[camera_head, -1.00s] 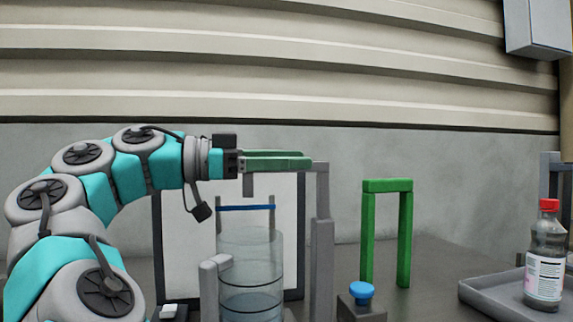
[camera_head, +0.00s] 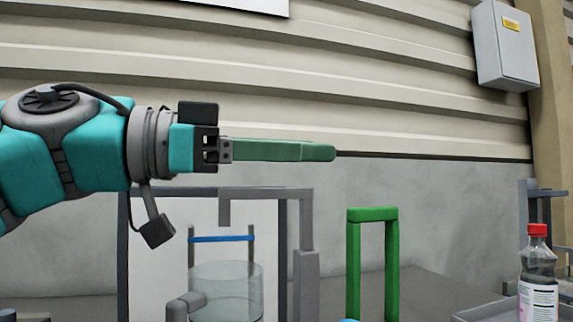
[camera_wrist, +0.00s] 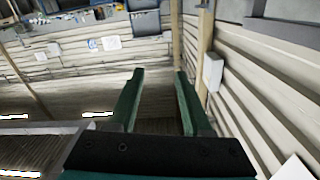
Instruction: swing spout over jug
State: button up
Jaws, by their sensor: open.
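The grey spout (camera_head: 262,192) is a thin arm on an upright post, with its short end turned down. In the head view, that end hangs above the clear glass jug (camera_head: 230,292), roughly over its left-middle part. Exact depth alignment cannot be told. The jug has a grey handle on its left, and its lower part is cut off. My gripper (camera_head: 332,152) points right, above the spout arm and apart from it in the picture. In the wrist view, its two green fingers (camera_wrist: 159,72) are spread with nothing between them.
A green arch (camera_head: 373,215) stands right of the spout post. A red-capped bottle (camera_head: 538,270) stands on a grey tray at the far right. A dark-framed white panel with a blue bar is behind the jug. The space above the arch is clear.

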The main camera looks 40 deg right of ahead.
jog(key=s, duration=0.1)
jog(key=s+a, duration=0.1)
jog(key=s, duration=0.1)
jog(key=shift+a+r, duration=0.15)
jog(key=shift+a, duration=0.05)
jog(key=shift+s, duration=0.1)
dwell(0.4)
